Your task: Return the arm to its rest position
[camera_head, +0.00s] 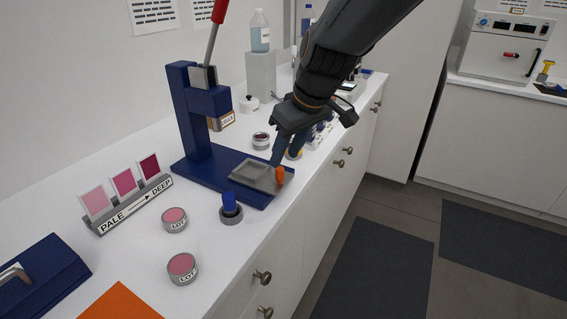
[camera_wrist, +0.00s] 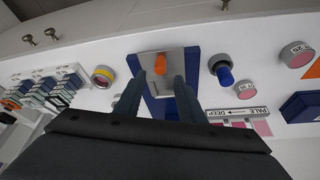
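My gripper (camera_head: 285,157) hangs over the white counter (camera_head: 215,265) beside the blue press (camera_head: 205,110), with its fingers pointing down. In the wrist view its two fingers (camera_wrist: 160,78) are apart, with nothing between them that I can see held. Below the fingers lies the press's blue base with a grey metal tray (camera_head: 248,176). My arm reaches in from the top right of the head view.
Two pink jars (camera_head: 174,219) (camera_head: 182,268), a blue-topped item (camera_head: 230,208) and a swatch stand (camera_head: 128,206) are on the counter. More jars stand near my gripper. A bottle (camera_head: 260,32) stands on a grey block behind. The floor at right is open.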

